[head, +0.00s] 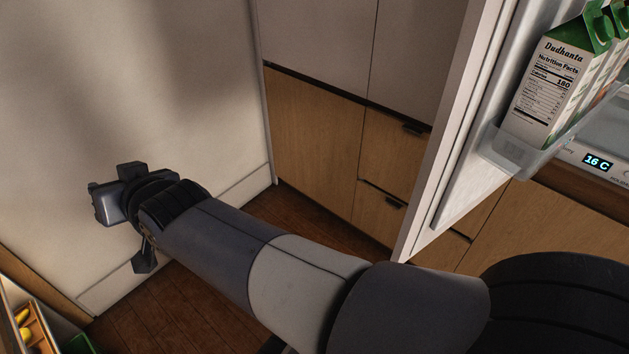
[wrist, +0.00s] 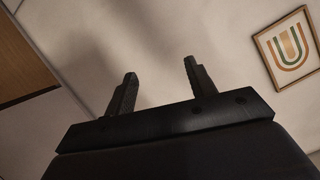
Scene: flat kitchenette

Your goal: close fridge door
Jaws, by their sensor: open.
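The fridge door (head: 452,140) stands open at the right of the head view. Its pale edge is toward me and its inner side faces right. A clear door shelf (head: 520,155) on that inner side holds cartons (head: 553,90). A lit display (head: 597,161) reading 16 C shows at the far right. My gripper (head: 138,215) is far to the left of the door, on its outer side, apart from it and in front of a pale wall. In the wrist view my gripper (wrist: 159,68) has its two fingers spread, with nothing between them.
Wooden cabinets and drawers (head: 318,130) stand behind, between the wall (head: 150,80) and the door. A shelf or crate with yellow items (head: 28,325) is at the lower left. A framed picture (wrist: 287,47) hangs in the wrist view.

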